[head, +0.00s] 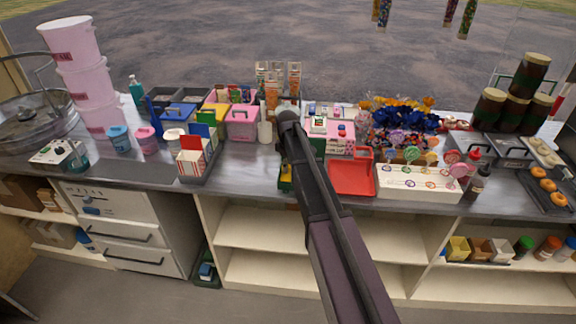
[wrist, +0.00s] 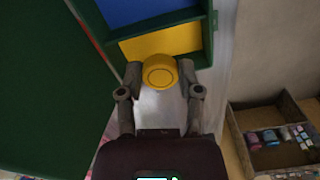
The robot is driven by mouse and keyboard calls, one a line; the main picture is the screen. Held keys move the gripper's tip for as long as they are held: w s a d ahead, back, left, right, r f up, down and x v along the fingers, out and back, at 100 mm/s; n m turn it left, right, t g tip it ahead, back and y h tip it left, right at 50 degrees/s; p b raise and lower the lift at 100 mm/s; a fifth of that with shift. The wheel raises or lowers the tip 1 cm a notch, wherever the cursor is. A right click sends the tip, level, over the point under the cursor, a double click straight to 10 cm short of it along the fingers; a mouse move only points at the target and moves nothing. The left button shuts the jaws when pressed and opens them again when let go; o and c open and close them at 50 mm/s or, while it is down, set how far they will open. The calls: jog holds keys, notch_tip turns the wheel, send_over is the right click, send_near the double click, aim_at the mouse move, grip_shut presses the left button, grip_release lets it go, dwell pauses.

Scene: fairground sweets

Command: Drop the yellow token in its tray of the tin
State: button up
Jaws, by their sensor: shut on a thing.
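In the wrist view, my gripper (wrist: 159,71) is shut on the round yellow token (wrist: 159,76), held between its two fingertips. The green tin (wrist: 208,35) is at the top, with a blue tray (wrist: 150,10) and a yellow tray (wrist: 165,42). The token overlaps the near edge of the yellow tray in the picture; its height above the tin I cannot tell. A large dark green panel (wrist: 45,90) fills the left. In the head view, my arm hides the gripper, the token and most of the tin; a green and yellow piece (head: 286,177) shows beside the arm.
A red tray (head: 350,178) and a white lollipop stand (head: 415,185) are right of my arm on the crowded counter (head: 235,175). A striped box (head: 192,160) stands to the left. The wrist view shows an open box (wrist: 245,145) of small items lower right.

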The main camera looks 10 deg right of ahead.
aim_at(288, 179)
jog(key=shift+f+b, duration=1.35)
jog(key=shift+f, duration=0.4)
jog(key=shift+f, duration=0.2)
jog(key=o, duration=0.9)
jog(key=shift+r, duration=0.15)
notch_tip(288, 179, up, 9)
jog(key=p, duration=0.8)
jog(key=shift+p, duration=0.35)
